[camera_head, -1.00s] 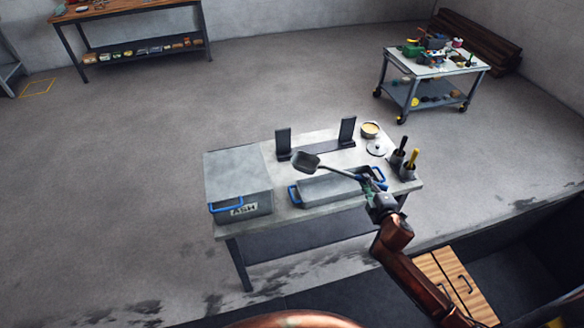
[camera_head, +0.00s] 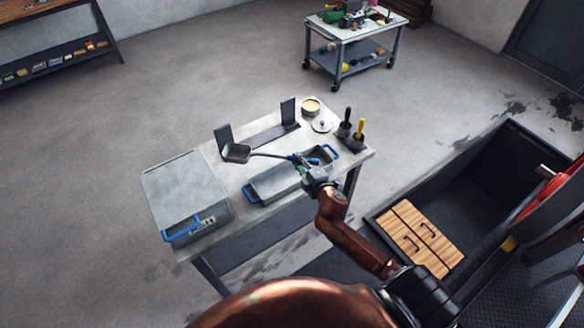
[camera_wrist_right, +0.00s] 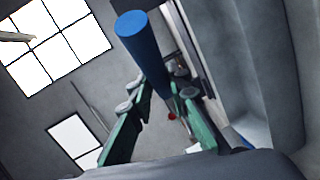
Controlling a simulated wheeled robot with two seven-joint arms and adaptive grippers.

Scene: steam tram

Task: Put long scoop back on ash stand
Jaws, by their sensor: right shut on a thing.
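My right gripper (camera_head: 306,164) is shut on the long scoop, by its blue handle (camera_wrist_right: 140,50) in the wrist view. The scoop's dark grey pan (camera_head: 237,152) points left in the head view, with its thin shaft running right to the gripper. The ash stand has two dark uprights, left (camera_head: 222,138) and right (camera_head: 289,111), joined by a flat base (camera_head: 273,136) on the bench. The pan appears just in front of the left upright; whether it touches cannot be told. My left gripper is not in view.
The grey bench (camera_head: 215,172) carries a lidded ash box (camera_head: 180,190), a blue-handled tray (camera_head: 275,183), a tin (camera_head: 311,107), a round lid (camera_head: 321,126) and upright tools in holders (camera_head: 352,142). A wheeled cart (camera_head: 352,45) stands behind. Wooden panels (camera_head: 420,236) lie right of my arm.

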